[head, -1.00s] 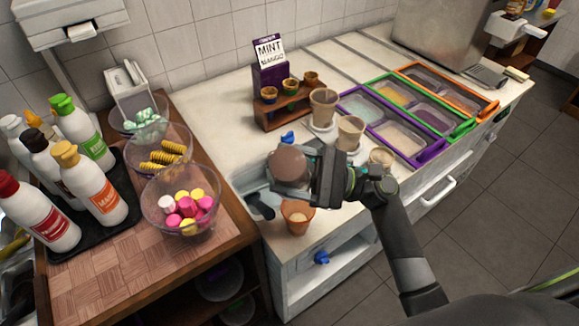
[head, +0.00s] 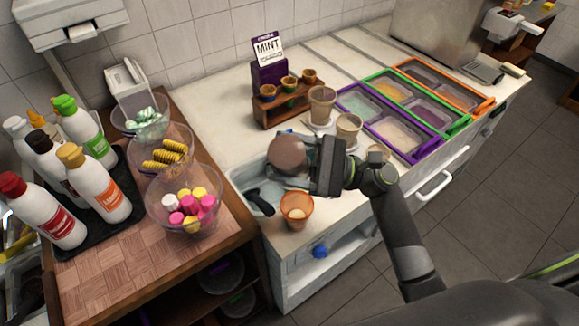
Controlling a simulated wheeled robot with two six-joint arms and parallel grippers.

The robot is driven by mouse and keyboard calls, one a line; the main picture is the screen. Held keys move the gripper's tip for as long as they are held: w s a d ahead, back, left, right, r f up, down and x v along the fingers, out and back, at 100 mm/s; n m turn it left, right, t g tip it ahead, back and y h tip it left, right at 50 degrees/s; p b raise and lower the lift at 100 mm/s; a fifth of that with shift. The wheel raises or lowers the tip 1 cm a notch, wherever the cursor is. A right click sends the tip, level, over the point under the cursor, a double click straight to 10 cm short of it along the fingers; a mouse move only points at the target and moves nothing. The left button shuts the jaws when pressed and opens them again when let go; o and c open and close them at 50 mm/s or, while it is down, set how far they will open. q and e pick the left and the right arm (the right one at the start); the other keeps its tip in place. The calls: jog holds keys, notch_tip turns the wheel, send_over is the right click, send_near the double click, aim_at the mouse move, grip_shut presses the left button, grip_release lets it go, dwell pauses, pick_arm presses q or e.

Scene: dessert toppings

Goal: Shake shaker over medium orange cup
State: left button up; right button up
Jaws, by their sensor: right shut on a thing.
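My right gripper (head: 312,162) is shut on the shaker (head: 287,153), whose round brownish end faces the camera. The gripper holds it tilted above the white counter, just behind and above an orange cup (head: 297,207). The orange cup stands upright near the counter's front edge, with pale scoop-like contents inside. The shaker's far side and the gripper's fingertips are mostly hidden. My left gripper is not in view.
Paper-like cups (head: 321,103) stand behind my right gripper, and one is partly hidden by it. Coloured topping trays (head: 382,136) lie to the right. Glass bowls (head: 185,222) and sauce bottles (head: 97,180) stand on the wooden table at left.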

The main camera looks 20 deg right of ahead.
aim_at(289, 139)
jog(key=shift+r+p, duration=1.55)
jog(key=shift+r, duration=0.6)
jog(key=shift+f, duration=0.15)
notch_tip(289, 139, down, 8)
jog(key=b, duration=0.7)
jog(key=shift+r, duration=0.2)
jog(key=shift+r+p, duration=3.35)
jog(key=shift+r, duration=0.6)
jog(key=shift+f, duration=0.1)
